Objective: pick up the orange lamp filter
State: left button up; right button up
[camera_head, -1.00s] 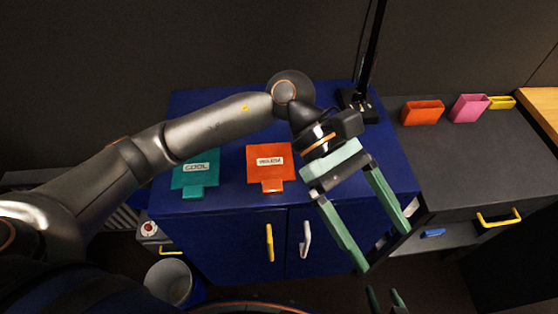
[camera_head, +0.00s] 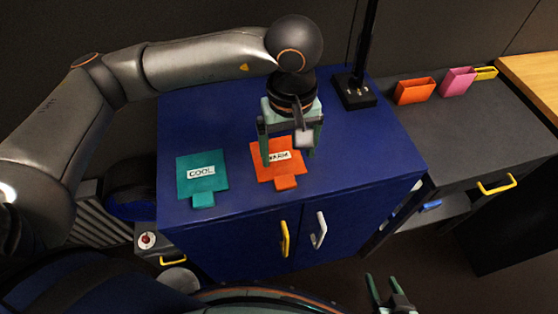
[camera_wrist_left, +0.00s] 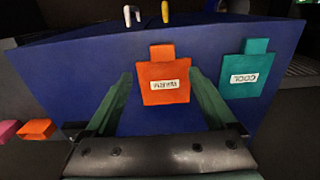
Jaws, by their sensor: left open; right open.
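The orange lamp filter (camera_head: 286,181) is a flat plate with a tab and a white label, lying on the blue cabinet top. Its label seems to read WARM and is partly hidden by my left arm. My left gripper (camera_head: 288,158) is open and points down over its far part, with one finger towards each side. In the left wrist view the orange filter (camera_wrist_left: 163,82) shows between and beyond the two open green fingers (camera_wrist_left: 160,85). I see no contact. My right gripper (camera_head: 386,283) is open and empty at the bottom, away from the cabinet.
A teal filter labelled COOL (camera_head: 203,181) lies to the left of the orange one. A black lamp base (camera_head: 354,92) stands at the back right of the blue cabinet (camera_head: 375,150). Orange (camera_head: 415,91) and pink (camera_head: 458,81) holders stand on the grey counter at right.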

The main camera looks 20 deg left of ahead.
aim_at(286, 183)
pick_arm(q)
notch_tip(286, 183, down, 3)
jog(key=shift+f, duration=0.1)
jog(key=f, duration=0.2)
jog(key=s+f+p, duration=0.1)
jog(key=f, duration=0.1)
jog(key=shift+s, duration=0.1)
jog(key=shift+f, duration=0.65)
jog(key=c, duration=1.3)
